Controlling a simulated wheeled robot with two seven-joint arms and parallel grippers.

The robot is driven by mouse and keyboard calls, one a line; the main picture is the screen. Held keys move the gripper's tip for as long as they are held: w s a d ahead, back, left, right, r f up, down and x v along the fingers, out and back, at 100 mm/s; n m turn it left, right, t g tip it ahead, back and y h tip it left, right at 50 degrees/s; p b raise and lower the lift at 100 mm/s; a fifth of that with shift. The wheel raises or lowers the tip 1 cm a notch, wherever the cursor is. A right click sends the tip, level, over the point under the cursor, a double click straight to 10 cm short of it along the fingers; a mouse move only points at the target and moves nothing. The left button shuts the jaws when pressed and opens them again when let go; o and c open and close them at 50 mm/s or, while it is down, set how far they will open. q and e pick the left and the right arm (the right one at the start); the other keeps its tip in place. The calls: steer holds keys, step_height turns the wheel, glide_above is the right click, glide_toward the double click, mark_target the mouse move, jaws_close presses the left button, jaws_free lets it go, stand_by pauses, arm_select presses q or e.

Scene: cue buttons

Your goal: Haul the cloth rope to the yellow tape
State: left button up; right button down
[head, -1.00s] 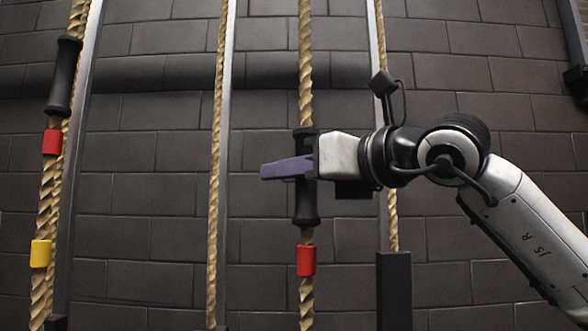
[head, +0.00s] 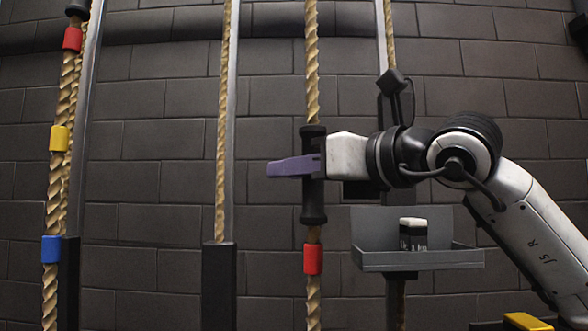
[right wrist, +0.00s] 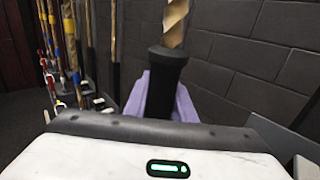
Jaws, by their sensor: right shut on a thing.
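A twisted tan rope (head: 312,80) hangs in the middle of the head view. It has a black handle (head: 313,202) with red tape (head: 313,259) just below. My right gripper (head: 290,167), with purple fingers, is shut on the handle; the right wrist view also shows the black handle (right wrist: 163,82) between the fingers. Another rope (head: 52,200) at the left bears red tape (head: 72,39), yellow tape (head: 60,138) and blue tape (head: 51,249). No yellow tape shows on the held rope. I cannot tell which rope is cloth. My left gripper is out of view.
A grey tray (head: 418,261) with a white-topped black block (head: 412,233) stands to the right, close below my right wrist. Metal posts (head: 228,130) and another rope (head: 221,150) stand left of the handle. A dark brick wall (head: 160,180) lies behind.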

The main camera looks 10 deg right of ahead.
steer(key=c, duration=1.5)
jaws_free()
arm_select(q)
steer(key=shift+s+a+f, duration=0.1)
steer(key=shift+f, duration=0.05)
arm_select(e)
steer(key=v, duration=1)
steer(key=shift+s+d, duration=0.1)
steer(key=shift+s, duration=0.05)
